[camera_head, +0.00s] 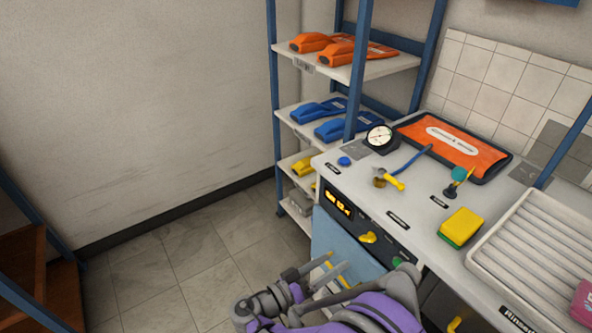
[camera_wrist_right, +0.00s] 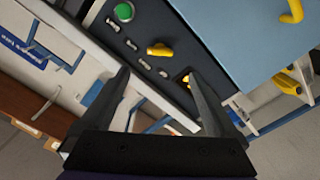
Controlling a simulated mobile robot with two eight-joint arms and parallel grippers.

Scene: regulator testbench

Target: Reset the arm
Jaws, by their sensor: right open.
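My right arm, purple and grey, comes in at the bottom of the head view. Its gripper (camera_head: 322,272) is open and empty, in front of the bench's control panel, low beside the light blue door (camera_head: 345,245). In the right wrist view the two dark fingers (camera_wrist_right: 165,95) stand apart with nothing between them. Beyond them the black panel shows a yellow knob (camera_wrist_right: 160,49) and a green button (camera_wrist_right: 123,12). My left gripper is not in view.
The bench top (camera_head: 420,235) carries a gauge (camera_head: 380,138), an orange tray (camera_head: 455,145), a yellow-green sponge (camera_head: 460,227) and a ribbed white rack (camera_head: 540,245). A blue-framed shelf (camera_head: 358,70) with orange, blue and yellow items stands behind. The floor (camera_head: 180,270) at left is clear.

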